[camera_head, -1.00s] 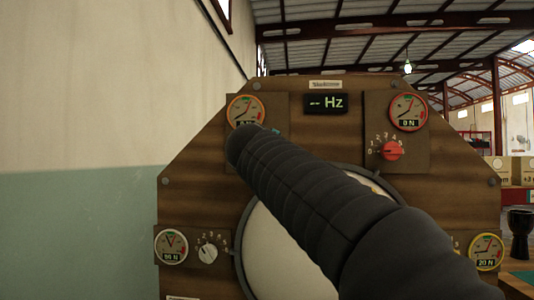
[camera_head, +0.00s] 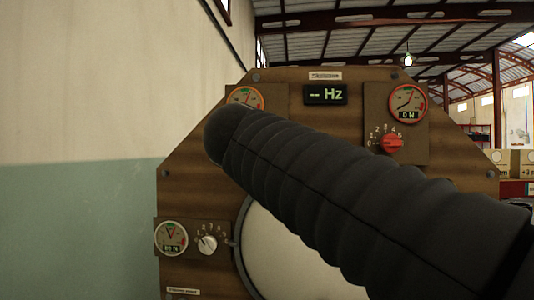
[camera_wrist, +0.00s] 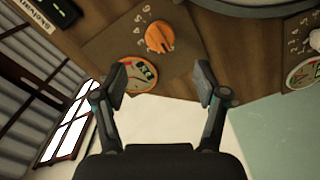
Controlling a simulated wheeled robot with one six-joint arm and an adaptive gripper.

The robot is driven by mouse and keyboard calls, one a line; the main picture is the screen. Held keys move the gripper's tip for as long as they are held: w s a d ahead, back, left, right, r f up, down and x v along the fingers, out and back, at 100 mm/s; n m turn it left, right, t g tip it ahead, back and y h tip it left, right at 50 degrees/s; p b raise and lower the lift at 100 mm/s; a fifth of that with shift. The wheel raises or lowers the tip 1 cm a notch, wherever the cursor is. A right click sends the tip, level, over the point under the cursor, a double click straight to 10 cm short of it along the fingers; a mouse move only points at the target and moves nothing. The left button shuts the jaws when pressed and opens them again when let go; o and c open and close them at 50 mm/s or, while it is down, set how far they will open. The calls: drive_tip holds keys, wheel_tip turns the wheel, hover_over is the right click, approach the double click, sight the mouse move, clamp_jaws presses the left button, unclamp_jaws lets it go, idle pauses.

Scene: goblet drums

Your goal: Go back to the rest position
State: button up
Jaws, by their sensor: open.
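A wooden panel (camera_head: 190,185) with a round pale drumhead (camera_head: 285,260) fills the middle of the head view. My arm crosses in front of it and hides its upper-left knob and much of the drumhead. My gripper (camera_wrist: 160,85) shows in the wrist view, its two fingers apart with nothing between them. An orange-red knob (camera_wrist: 160,37) and a round gauge (camera_wrist: 138,72) lie beyond the fingertips, apart from them as far as I can tell.
The head view also shows a "-- Hz" display (camera_head: 325,94), a right gauge (camera_head: 408,103) reading 0 N, a red knob (camera_head: 392,143), a lower-left gauge (camera_head: 171,238) and a white knob (camera_head: 207,244). A cream and green wall (camera_head: 80,150) stands on the left.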

drive_tip(key=s+d+f+m+g, duration=0.15)
drive_tip(key=f+g, duration=0.25)
drive_tip(key=f, duration=0.8)
drive_tip(key=s+d+f+m+g, duration=0.1)
drive_tip(key=s+f+g, duration=0.2)
drive_tip(key=f, duration=0.9)
drive_tip(key=s+d+f+m+g, duration=0.5)
drive_tip(key=s+d+f+m, duration=0.4)
drive_tip(key=s+d+f, duration=1)
wheel_tip(320, 180, down, 4)
drive_tip(key=s, duration=0.2)
drive_tip(key=shift+s+y, duration=0.3)
drive_tip(key=shift+s, duration=0.05)
drive_tip(key=shift+r, duration=0.1)
